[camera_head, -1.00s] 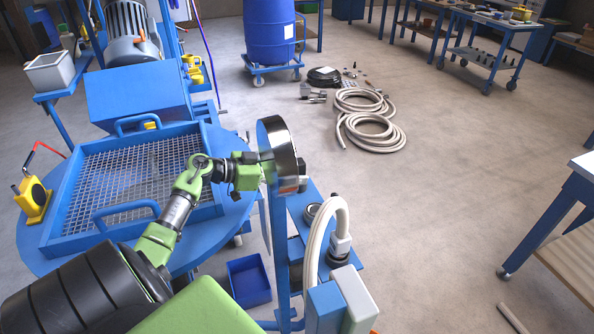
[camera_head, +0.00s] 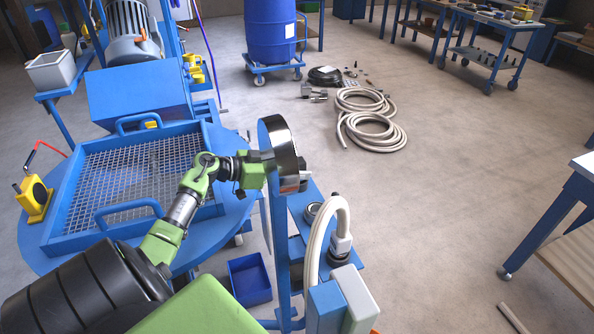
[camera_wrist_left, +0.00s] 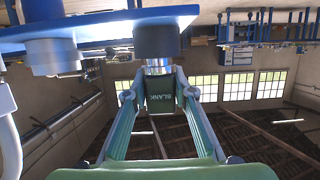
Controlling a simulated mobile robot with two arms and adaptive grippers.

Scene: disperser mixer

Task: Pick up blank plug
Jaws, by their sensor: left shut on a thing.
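The blank plug (camera_wrist_left: 161,103) is a dark piece lettered BLANK in the left wrist view. My left gripper (camera_wrist_left: 160,96) has its two fingertips against the plug's sides and is shut on it. A shiny metal collar (camera_wrist_left: 158,66) shows just above the plug, below a dark block (camera_wrist_left: 157,40) on the blue plate. I cannot tell whether the plug is apart from that block. In the head view my left arm reaches to a round metal-rimmed disc (camera_head: 279,146), which hides most of the gripper and the plug. My right gripper is not in view.
The disc stands on a blue frame, with a pale hose (camera_head: 316,240) close to its right. A blue bin (camera_head: 250,279) is below. A mesh-covered tray (camera_head: 140,172) lies to the left. Coiled hoses (camera_head: 372,131) lie on the floor behind; the floor at right is mostly clear.

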